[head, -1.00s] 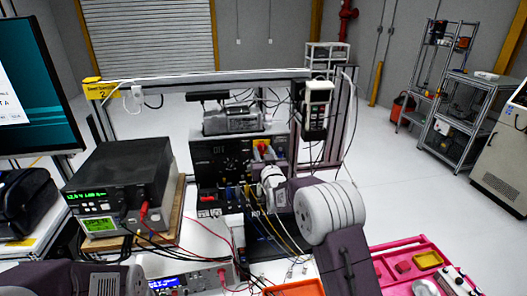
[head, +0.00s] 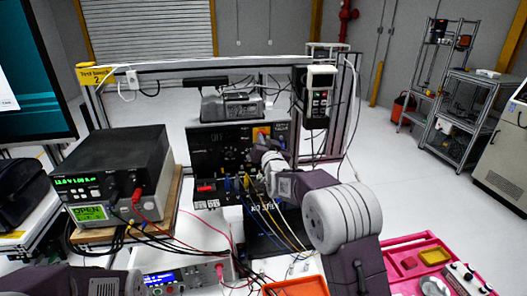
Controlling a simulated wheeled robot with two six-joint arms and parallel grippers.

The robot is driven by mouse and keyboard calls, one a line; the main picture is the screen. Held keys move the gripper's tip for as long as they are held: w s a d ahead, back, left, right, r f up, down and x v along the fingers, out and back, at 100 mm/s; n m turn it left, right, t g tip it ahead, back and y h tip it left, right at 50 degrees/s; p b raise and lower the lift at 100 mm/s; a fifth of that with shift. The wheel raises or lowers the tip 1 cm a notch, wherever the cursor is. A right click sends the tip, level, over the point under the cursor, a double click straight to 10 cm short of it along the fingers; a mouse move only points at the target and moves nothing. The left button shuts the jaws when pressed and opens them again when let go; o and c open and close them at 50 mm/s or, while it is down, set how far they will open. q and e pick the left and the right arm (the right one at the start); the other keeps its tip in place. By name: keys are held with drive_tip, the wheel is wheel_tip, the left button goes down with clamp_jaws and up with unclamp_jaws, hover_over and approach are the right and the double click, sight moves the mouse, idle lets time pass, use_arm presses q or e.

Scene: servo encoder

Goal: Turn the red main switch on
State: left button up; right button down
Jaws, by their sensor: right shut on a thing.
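The black panel (head: 205,160) stands on the bench in the middle of the head view. The red main switch (head: 261,135) sits on a yellow plate at its upper right, partly hidden by my gripper. My right gripper (head: 266,157) reaches in from the lower right, its front end at the switch. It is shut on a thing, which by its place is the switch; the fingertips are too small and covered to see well. The switch handle's exact angle cannot be told. My left arm shows only at the lower left edge; its gripper is out of view.
Several cables (head: 250,208) run from the panel's lower front. A black power supply (head: 120,170) stands left. An orange tray (head: 297,287) and a pink tray (head: 398,275) lie at the front. A handheld meter (head: 320,98) hangs right of the panel.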

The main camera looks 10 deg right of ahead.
drive_tip(key=shift+d+f+m+b, duration=0.1)
drive_tip(key=shift+m+b, duration=3.1)
drive_tip(key=shift+m, duration=0.2)
drive_tip(key=shift+d+f+m+b, duration=0.1)
drive_tip(key=shift+m+b, duration=3.05)
drive_tip(key=shift+m, duration=0.25)
drive_tip(key=c, duration=1.6)
unclamp_jaws()
drive_tip(key=shift+o, duration=0.7)
drive_tip(key=shift+s+d, duration=0.1)
